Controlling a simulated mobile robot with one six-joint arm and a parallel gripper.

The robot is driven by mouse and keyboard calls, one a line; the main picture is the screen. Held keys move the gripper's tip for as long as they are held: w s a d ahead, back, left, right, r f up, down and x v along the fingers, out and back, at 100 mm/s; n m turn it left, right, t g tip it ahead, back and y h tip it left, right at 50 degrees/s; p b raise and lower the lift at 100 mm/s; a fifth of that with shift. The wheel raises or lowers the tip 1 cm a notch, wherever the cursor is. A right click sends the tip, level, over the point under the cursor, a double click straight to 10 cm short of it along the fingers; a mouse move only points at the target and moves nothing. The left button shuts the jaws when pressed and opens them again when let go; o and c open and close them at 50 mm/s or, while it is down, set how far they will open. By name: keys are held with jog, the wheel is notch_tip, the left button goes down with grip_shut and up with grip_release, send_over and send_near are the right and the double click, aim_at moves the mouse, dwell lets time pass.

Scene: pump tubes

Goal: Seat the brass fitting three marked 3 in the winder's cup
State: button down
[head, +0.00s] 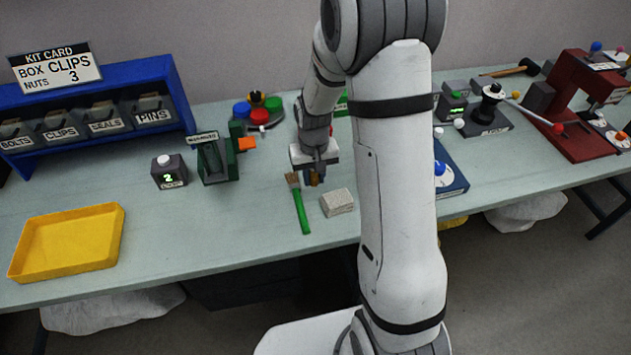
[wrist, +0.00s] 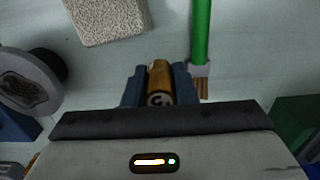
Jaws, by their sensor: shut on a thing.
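My gripper (head: 315,181) is over the middle of the bench, pointing down. In the wrist view its blue fingers (wrist: 160,84) are shut on a brass fitting (wrist: 159,80). The fitting is a short cylinder; its near end has a dark mark that I cannot read surely. I cannot pick out the winder's cup for certain. A blue-based device (head: 452,175) is partly hidden behind my arm. A grey round part with a dark face (wrist: 32,80) shows at the left of the wrist view.
A green-handled brush (head: 300,208) and a pale block (head: 337,202) lie close by my gripper. A green vise-like fixture (head: 217,160) and a counter box (head: 169,172) stand left. A yellow tray (head: 68,262) lies front left. A black spool-like device (head: 487,108) stands right.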

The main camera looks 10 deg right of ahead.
aim_at(314, 184)
jog(key=shift+f, duration=1.5)
jog(key=shift+f, duration=0.25)
jog(key=c, duration=1.2)
grip_release()
jog(key=shift+r, duration=0.1)
jog(key=shift+o, duration=0.2)
